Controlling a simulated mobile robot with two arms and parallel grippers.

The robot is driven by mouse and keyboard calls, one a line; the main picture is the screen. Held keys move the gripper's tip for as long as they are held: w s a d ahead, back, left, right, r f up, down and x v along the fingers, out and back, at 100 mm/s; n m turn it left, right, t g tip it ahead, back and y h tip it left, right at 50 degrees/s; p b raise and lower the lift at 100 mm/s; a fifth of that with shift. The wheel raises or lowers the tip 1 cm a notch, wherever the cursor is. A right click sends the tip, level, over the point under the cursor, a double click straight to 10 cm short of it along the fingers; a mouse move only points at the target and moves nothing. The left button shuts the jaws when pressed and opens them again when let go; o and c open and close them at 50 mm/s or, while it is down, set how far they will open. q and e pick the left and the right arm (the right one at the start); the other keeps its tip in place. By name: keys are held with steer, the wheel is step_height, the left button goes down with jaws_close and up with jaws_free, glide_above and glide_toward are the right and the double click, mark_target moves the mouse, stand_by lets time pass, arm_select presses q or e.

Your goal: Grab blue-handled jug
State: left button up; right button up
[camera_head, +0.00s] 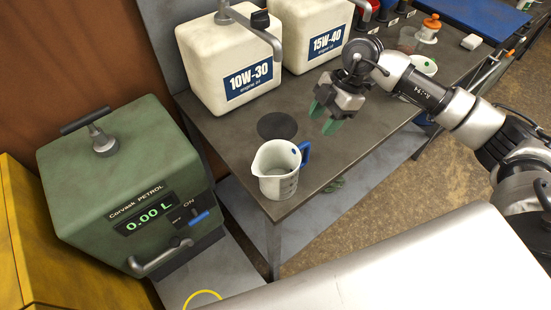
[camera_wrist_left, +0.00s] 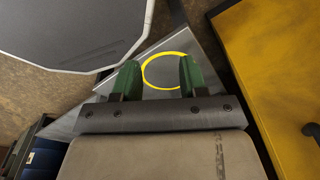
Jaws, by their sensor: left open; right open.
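The jug (camera_head: 276,172) is white and translucent with grey markings and a blue handle (camera_head: 304,153) on its right side. It stands upright on the near corner of the grey workbench in the head view. My right gripper (camera_head: 326,119) has green fingertips. It is open and empty above the bench, up and to the right of the jug, apart from it. My left gripper (camera_wrist_left: 155,78) shows only in the left wrist view. It is open and empty, with a yellow ring marking visible between and beyond its fingers. The jug is not visible in the left wrist view.
Oil containers marked 10W-30 (camera_head: 230,60) and 15W-40 (camera_head: 318,35) stand behind the jug on the workbench (camera_head: 215,135). A dark round disc (camera_head: 277,126) lies just behind the jug. A green petrol dispenser (camera_head: 125,185) stands at left. The yellow ring (camera_head: 204,298) is on the low grey surface.

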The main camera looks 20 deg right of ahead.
mark_target(306, 158)
steer(key=p+x, duration=0.1)
steer(key=x, duration=0.5)
steer(key=p+x, duration=0.1)
steer(key=x, duration=0.2)
steer(key=shift+s+d+f+p, duration=0.1)
steer(key=shift+d+f+p, duration=0.15)
steer(key=shift+d+p, duration=0.1)
steer(key=shift+a+f, duration=0.2)
steer(key=shift+f, duration=0.4)
arm_select(q)
steer(key=s+r, duration=0.1)
steer(key=r, duration=0.1)
steer(key=shift+s+d+r, duration=0.1)
steer(key=shift+s+r, duration=0.25)
steer(key=shift+s, duration=0.05)
arm_select(e)
jaws_close()
